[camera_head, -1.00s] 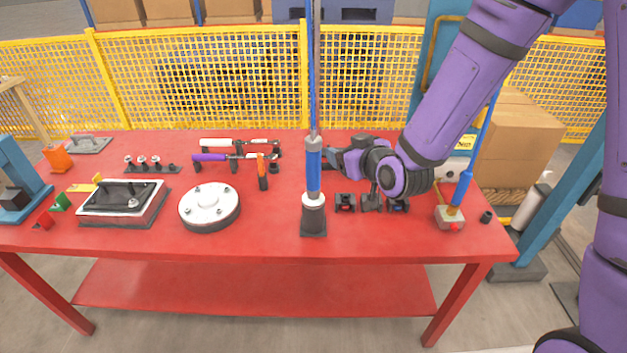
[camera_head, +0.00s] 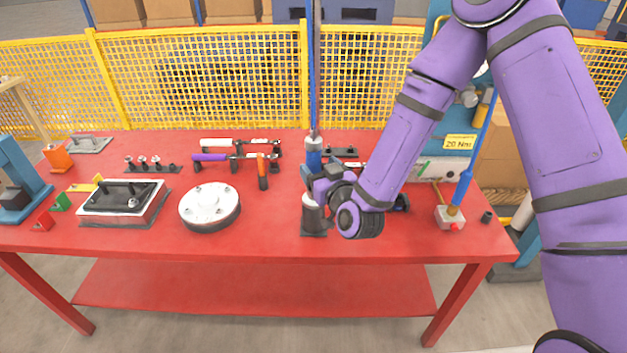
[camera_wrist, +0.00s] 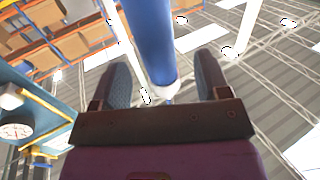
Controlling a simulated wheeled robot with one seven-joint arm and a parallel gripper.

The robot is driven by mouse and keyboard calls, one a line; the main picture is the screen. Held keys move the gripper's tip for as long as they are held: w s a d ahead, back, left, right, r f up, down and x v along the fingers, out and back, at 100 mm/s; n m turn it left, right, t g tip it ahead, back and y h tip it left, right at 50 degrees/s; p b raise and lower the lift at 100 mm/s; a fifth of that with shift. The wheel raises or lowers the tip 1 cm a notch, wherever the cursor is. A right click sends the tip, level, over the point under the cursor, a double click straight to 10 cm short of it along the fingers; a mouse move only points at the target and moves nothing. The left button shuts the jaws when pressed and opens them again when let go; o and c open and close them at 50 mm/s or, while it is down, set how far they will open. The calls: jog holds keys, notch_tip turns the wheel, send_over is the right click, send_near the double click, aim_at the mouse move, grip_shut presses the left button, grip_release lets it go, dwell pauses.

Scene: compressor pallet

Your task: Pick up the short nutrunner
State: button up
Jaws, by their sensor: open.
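An upright blue nutrunner (camera_head: 314,157) stands at the middle of the red table, in a dark holder (camera_head: 313,229) at its foot. A blue hose or cable rises above it. My gripper (camera_head: 306,176) is level with its lower body, coming from the right and hiding part of it. In the wrist view the blue nutrunner body (camera_wrist: 150,40) lies between my two dark, spread fingers (camera_wrist: 165,78). The fingers look apart from it on both sides. A second blue tool (camera_head: 464,187) stands tilted in a white block at the right. The frames do not show which is the shorter.
Left of my gripper are a round white flange (camera_head: 210,204) and a white-and-black box (camera_head: 122,203). Purple and white hand tools (camera_head: 215,157) lie behind. My forearm covers small items to the right. The front table strip (camera_head: 250,246) is clear. A yellow fence (camera_head: 200,85) runs behind.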

jog(key=shift+f+x, duration=0.1)
jog(key=shift+x, duration=1.35)
jog(key=shift+f+x, duration=0.15)
jog(key=shift+x, duration=1.35)
jog(key=shift+d, duration=0.1)
grip_shut()
